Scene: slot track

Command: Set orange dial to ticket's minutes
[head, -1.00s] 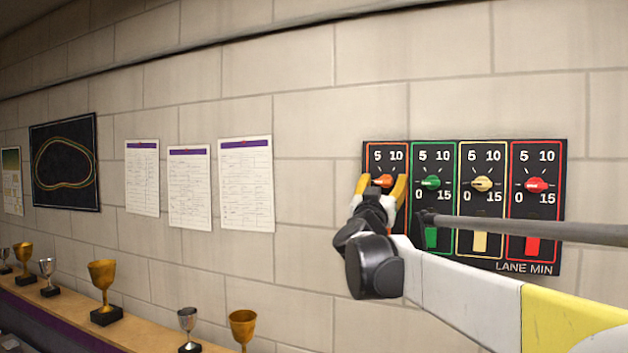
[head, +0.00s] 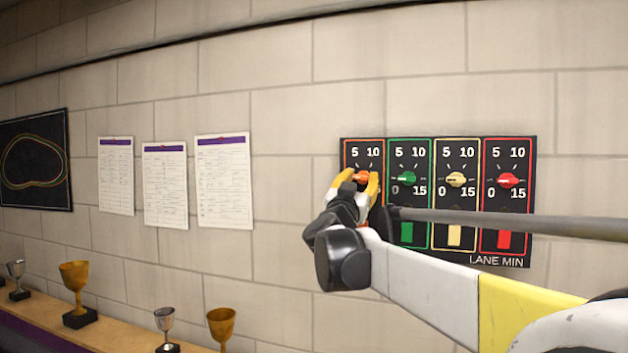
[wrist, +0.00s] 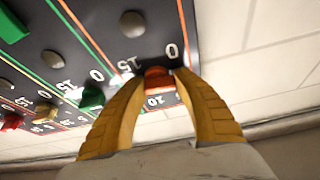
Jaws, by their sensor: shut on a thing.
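The orange dial (head: 361,177) is the leftmost of a row on a black wall panel (head: 500,261) labelled LANE MIN. Marks 5 and 10 show above it; my gripper and arm cover its lower marks in the head view. My gripper (head: 359,183) is shut on the orange dial, one yellow finger on each side. In the wrist view, the fingertips (wrist: 160,82) touch both sides of the dial (wrist: 157,76). I cannot tell where its pointer stands. No ticket is recognisable in these frames.
Green (head: 405,178), yellow (head: 456,179) and red (head: 508,181) dials sit to the right. My arm crosses in front of their lower panels. Three printed sheets (head: 222,185) hang on the wall at left, above a shelf with trophies (head: 76,290).

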